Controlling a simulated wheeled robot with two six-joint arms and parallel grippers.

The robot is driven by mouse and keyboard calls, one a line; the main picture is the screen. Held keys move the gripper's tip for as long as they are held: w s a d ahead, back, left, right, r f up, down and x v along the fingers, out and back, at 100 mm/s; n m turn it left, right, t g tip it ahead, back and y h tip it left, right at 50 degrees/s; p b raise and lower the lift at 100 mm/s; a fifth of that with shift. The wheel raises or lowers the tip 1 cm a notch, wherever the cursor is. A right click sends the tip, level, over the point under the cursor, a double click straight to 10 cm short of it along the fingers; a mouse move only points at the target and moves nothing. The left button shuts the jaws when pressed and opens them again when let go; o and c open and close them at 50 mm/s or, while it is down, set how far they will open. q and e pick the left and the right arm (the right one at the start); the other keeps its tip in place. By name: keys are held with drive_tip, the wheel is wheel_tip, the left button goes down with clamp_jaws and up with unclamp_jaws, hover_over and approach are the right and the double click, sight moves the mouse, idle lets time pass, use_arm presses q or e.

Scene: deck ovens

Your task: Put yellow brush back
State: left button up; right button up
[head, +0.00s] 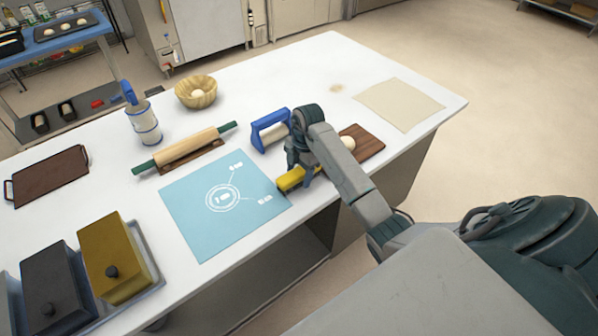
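The yellow brush (290,179) lies on the white table at the right edge of the light blue mat (196,232). My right gripper (302,178) reaches down over the brush's right part, with its fingers at the brush. The gripper hides part of the brush, and I cannot tell whether its fingers are closed on it. The mat has white printed symbols. My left gripper is not in view.
A blue-handled tool (257,134) stands just behind the gripper. A brown board (372,140) with a dough ball (348,143) lies right. A rolling pin (176,153), wooden bowl (182,93) and lidded yellow box (112,252) stand left. The table's front edge is close.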

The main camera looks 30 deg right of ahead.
sight(299, 171)
drive_tip(key=shift+r, duration=0.1)
drive_tip(key=shift+r, duration=0.3)
drive_tip(key=r, duration=0.3)
drive_tip(key=r+b, duration=0.1)
drive_tip(key=r, duration=0.1)
drive_tip(key=shift+d+r, duration=0.2)
drive_tip(key=shift+d, duration=0.2)
wheel_tip(299, 171, up, 7)
drive_tip(key=p, duration=0.6)
drive_tip(key=shift+d+f+p, duration=0.15)
drive_tip(key=shift+d+p, duration=0.2)
drive_tip(key=shift+d, duration=0.1)
